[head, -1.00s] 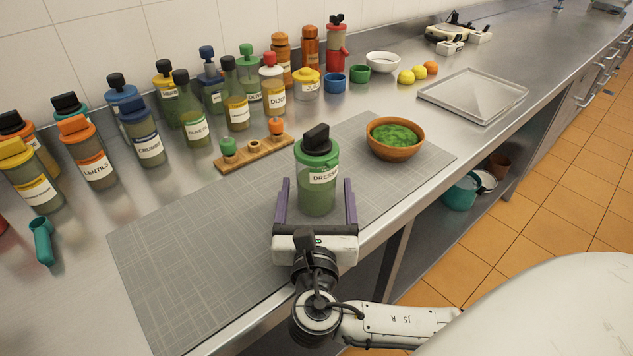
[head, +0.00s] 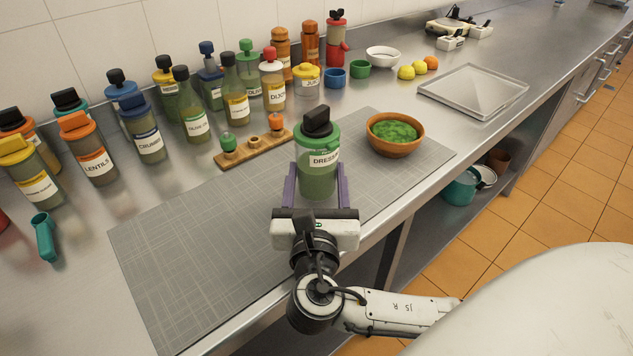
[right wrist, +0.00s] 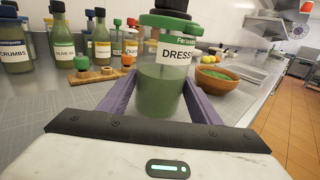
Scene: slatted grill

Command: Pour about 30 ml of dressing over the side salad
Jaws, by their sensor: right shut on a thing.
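The dressing bottle (head: 318,170) is a clear body with green contents, a green collar and a black top, labelled DRESS. It stands upright between the purple fingers of my right gripper (head: 317,188), which is shut on it. In the right wrist view the bottle (right wrist: 161,88) fills the space between the fingers (right wrist: 160,100). Whether its base touches the mat cannot be told. The side salad is a brown bowl (head: 396,148) of green leaves (head: 394,130), right of and beyond the bottle. The bowl also shows in the right wrist view (right wrist: 216,83). My left gripper is not in view.
A grey mat (head: 190,265) lies under the bottle and bowl, mostly bare at left. A wooden rack (head: 250,153) stands behind the bottle. Several labelled bottles line the wall. A metal tray (head: 473,92) lies at right. The counter's front edge is close to my right arm.

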